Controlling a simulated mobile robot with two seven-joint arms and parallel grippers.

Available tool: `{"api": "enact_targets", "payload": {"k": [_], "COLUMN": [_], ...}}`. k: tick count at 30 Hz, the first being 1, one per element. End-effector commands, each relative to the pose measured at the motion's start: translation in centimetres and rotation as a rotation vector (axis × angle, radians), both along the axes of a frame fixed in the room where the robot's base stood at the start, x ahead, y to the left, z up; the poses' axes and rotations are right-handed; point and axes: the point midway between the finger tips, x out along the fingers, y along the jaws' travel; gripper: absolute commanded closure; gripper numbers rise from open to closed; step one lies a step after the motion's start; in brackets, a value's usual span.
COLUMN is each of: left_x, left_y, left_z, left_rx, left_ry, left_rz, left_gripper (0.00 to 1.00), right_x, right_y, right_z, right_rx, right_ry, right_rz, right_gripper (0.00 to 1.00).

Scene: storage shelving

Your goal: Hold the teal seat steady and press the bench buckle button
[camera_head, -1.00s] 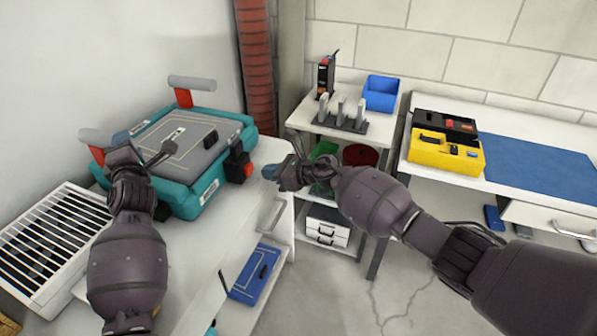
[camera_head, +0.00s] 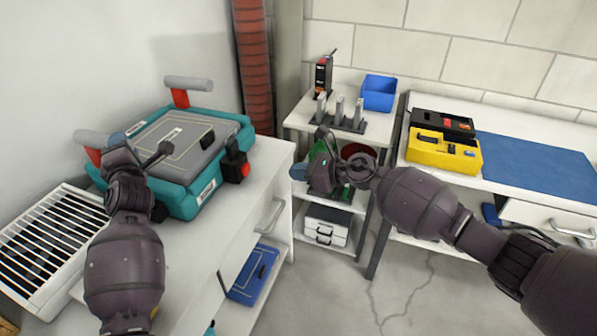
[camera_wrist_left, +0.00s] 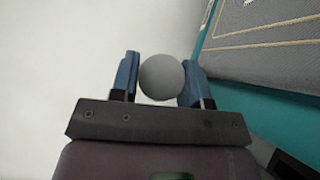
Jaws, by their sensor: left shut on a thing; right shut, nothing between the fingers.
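The teal seat (camera_head: 232,127) with a grey padded top sits on the white bench at the left. A black buckle with a red button (camera_head: 244,170) is on its right side. Grey bar handles on red brackets stand at its left and back. My left gripper (camera_head: 117,142) is at the near-left handle. In the left wrist view its blue fingers are shut on the round grey handle end (camera_wrist_left: 161,77), with the seat's edge at the right. My right gripper (camera_head: 298,172) is shut and empty, in the air right of the buckle, apart from it.
A slatted white rack (camera_head: 45,240) is left of the seat. A blue case (camera_head: 252,275) lies on a shelf below the bench. A white shelf unit with a blue bin (camera_head: 380,92) and a table with a yellow toolbox (camera_head: 443,152) stand at the right.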

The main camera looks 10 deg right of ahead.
Motion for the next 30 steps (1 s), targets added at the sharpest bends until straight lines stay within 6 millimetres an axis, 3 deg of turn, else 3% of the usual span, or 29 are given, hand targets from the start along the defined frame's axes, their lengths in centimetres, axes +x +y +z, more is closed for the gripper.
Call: {"api": "enact_targets", "payload": {"k": [8,9,14,24,30], "left_x": [0.0,0.0,0.0,-0.2,-2.1], "left_y": [0.3,0.3,0.2,0.1,-0.4], "left_z": [0.0,0.0,0.0,0.0,-0.4], "left_rx": [0.000,0.001,0.001,0.002,0.003], "left_ry": [0.001,0.001,0.001,0.001,0.002], "left_rz": [0.006,0.006,0.004,0.002,0.002], "left_gripper": [1.00,0.53,0.29,0.28,0.28], "right_x": [0.0,0.0,0.0,0.0,0.0], "right_y": [0.0,0.0,0.0,0.0,0.0], "right_z": [0.0,0.0,0.0,0.0,0.0], "right_rx": [-0.001,-0.001,-0.001,-0.001,-0.001], "right_ry": [-0.001,-0.001,-0.001,-0.001,-0.001], "right_rz": [0.000,0.000,0.000,0.000,0.000], "right_gripper": [1.00,1.00,1.00,1.00,1.00]}}
